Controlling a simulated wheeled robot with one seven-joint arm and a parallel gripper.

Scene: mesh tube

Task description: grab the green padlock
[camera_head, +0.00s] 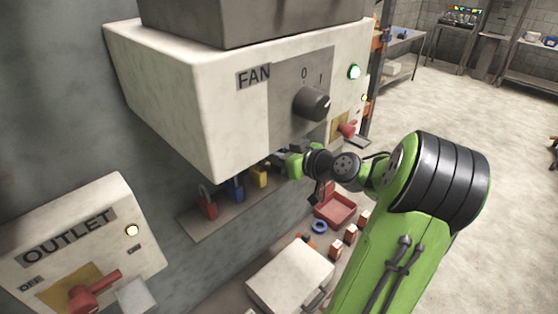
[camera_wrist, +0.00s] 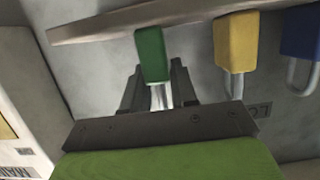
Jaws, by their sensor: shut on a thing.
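In the head view my gripper (camera_head: 284,160) is beneath the fan box, to the right of the yellow padlock. The green padlock cannot be made out there.
A yellow padlock (camera_wrist: 235,42) and a blue padlock (camera_wrist: 301,34) are close beside the green one. A red padlock (camera_head: 207,204) is farther along the board (camera_head: 196,230). The fan box (camera_head: 180,90) overhangs my gripper. A red tray (camera_head: 335,209) and a white case (camera_head: 290,275) lie below.

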